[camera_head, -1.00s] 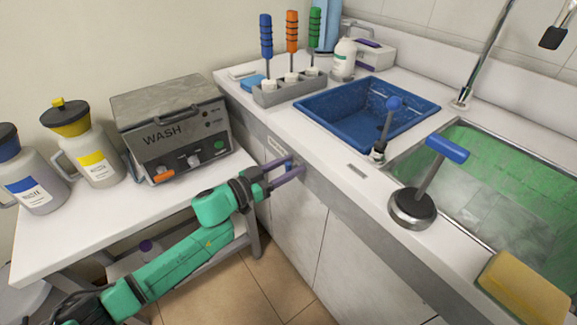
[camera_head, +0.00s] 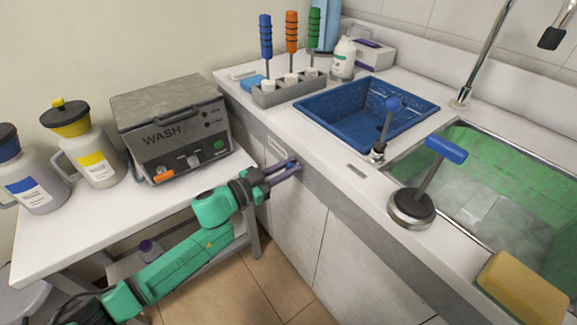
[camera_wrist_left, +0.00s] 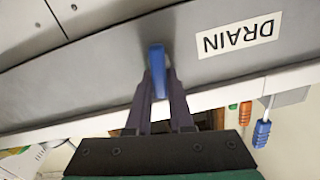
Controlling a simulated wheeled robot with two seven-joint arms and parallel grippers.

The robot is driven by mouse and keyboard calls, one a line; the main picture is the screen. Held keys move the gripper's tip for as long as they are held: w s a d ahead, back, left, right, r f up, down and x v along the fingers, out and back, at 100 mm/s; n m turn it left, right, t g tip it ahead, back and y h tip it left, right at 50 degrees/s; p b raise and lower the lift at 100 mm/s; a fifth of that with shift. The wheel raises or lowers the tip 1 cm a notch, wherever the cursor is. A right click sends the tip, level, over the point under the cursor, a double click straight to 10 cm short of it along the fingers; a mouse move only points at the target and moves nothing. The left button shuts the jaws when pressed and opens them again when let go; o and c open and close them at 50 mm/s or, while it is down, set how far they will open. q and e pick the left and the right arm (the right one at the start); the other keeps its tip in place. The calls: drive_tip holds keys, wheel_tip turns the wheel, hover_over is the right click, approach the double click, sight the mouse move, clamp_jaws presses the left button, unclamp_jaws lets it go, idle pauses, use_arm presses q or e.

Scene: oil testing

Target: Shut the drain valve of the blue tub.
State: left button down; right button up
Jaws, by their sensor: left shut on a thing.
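The blue tub (camera_head: 330,110) is set in the white counter. Below it, on the grey counter front, is the drain valve, whose blue handle (camera_wrist_left: 157,68) shows in the left wrist view, left of a "DRAIN" label (camera_wrist_left: 238,38). The label also shows in the head view (camera_head: 277,147). My left gripper (camera_head: 294,169) is at the counter front with its fingers shut on the blue handle. In the left wrist view the fingers (camera_wrist_left: 158,85) lie on both sides of the handle. In the head view the fingers mostly hide it. My right gripper is not in view.
A grey WASH machine (camera_head: 175,125) and a yellow-capped jug (camera_head: 88,150) stand on the side table at left. A blue-handled lever (camera_head: 388,125), a plunger-like tool (camera_head: 412,208) and a yellow sponge (camera_head: 522,290) line the counter front. Cabinet doors (camera_head: 295,235) lie below.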

use_arm(q)
drive_tip(key=m, duration=0.3)
drive_tip(key=shift+s+d+f+m, duration=0.15)
drive_tip(key=shift+s+m, duration=0.05)
drive_tip(key=shift+m, duration=0.1)
drive_tip(key=m, duration=0.1)
drive_tip(key=m+b, duration=0.1)
drive_tip(key=m, duration=0.1)
drive_tip(key=shift+s+d+f+m, duration=0.1)
drive_tip(key=shift+s+f+m, duration=0.1)
drive_tip(key=shift+m, duration=0.1)
drive_tip(key=shift+s+d+f+m+b, duration=0.15)
drive_tip(key=shift+m+b, duration=0.5)
drive_tip(key=shift+m, duration=0.75)
drive_tip(key=shift+w+a+f+m+b, duration=0.15)
drive_tip(key=shift+m+b, duration=0.45)
drive_tip(key=shift+m, duration=0.8)
drive_tip(key=shift+s+d+f+m+b, duration=0.15)
drive_tip(key=shift+m+b, duration=0.5)
drive_tip(key=shift+m, duration=0.75)
